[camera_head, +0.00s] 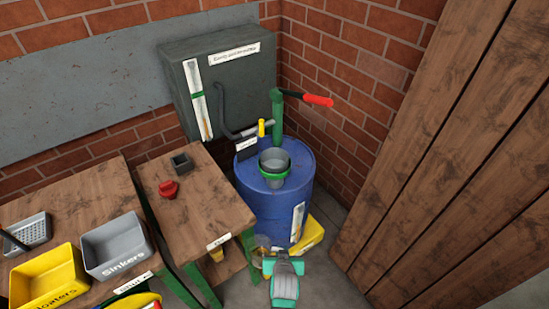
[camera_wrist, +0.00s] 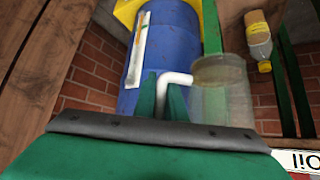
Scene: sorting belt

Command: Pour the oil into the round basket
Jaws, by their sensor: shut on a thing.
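My gripper (camera_head: 268,264) is low in front of the blue barrel (camera_head: 262,198). In the wrist view my gripper's green fingers (camera_wrist: 163,97) are shut on the white handle of a see-through jug (camera_wrist: 222,92). The jug (camera_head: 261,246) also shows in the head view, small and partly hidden. Its contents look pale, and I cannot tell the level. A round grey container (camera_head: 274,162) with a green band stands on the barrel's top. It is the only round basket-like thing I see, above and behind the jug. The wrist view looks upside down.
A green pump (camera_head: 277,115) with a red handle rises behind the container. Planks (camera_head: 440,150) stand at the right.

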